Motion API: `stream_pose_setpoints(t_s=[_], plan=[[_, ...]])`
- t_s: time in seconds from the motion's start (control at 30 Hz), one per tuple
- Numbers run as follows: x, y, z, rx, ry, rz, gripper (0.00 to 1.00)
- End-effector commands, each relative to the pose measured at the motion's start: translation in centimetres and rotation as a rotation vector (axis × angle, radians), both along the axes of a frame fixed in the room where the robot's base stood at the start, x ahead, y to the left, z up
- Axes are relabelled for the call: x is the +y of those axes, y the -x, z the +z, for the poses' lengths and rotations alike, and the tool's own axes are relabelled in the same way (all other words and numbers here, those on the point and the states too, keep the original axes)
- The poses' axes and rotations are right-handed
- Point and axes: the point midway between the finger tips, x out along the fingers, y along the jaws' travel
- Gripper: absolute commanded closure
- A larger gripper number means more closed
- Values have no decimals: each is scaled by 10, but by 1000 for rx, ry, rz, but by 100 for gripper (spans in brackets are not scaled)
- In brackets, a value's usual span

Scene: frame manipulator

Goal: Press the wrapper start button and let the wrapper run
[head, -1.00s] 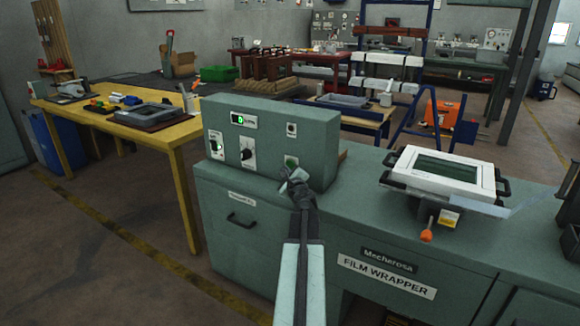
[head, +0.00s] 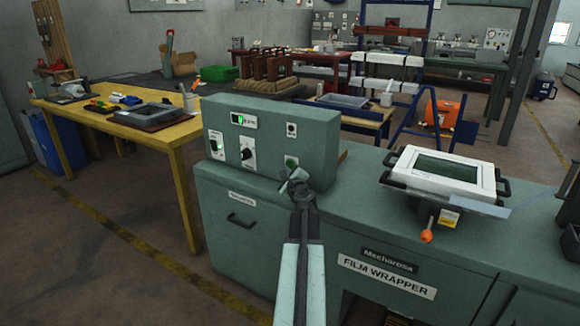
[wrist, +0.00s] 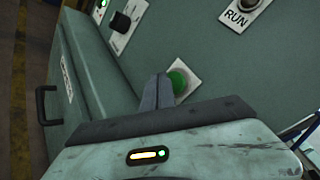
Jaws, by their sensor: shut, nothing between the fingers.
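The green start button (head: 291,161) sits on a white plate at the lower right of the wrapper's control box (head: 325,150). It also shows in the wrist view (wrist: 177,84), with its left edge close to my fingertips. My gripper (head: 293,180) is shut and empty, just in front of and below the button. In the wrist view my closed fingers (wrist: 157,90) point at the panel beside the button; I cannot tell whether they touch it. The RUN lamp (head: 291,129) is above the button and looks dark. The film wrapper bench (head: 400,235) carries a white frame (head: 443,170) at right.
A black knob (head: 247,154), a switch (head: 216,147) and a green-lit display (head: 243,120) are on the same panel. A yellow table (head: 180,145) stands at left. A handle (head: 241,220) sticks out of the bench front. The floor at front left is clear.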

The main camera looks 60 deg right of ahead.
Motion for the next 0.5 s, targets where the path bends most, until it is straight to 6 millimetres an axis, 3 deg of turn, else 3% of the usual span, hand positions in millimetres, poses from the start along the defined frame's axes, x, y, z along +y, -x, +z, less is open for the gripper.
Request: stream_pose_setpoints(t_s=[0.5], plan=[[-9,0,0,0,0,0,100]])
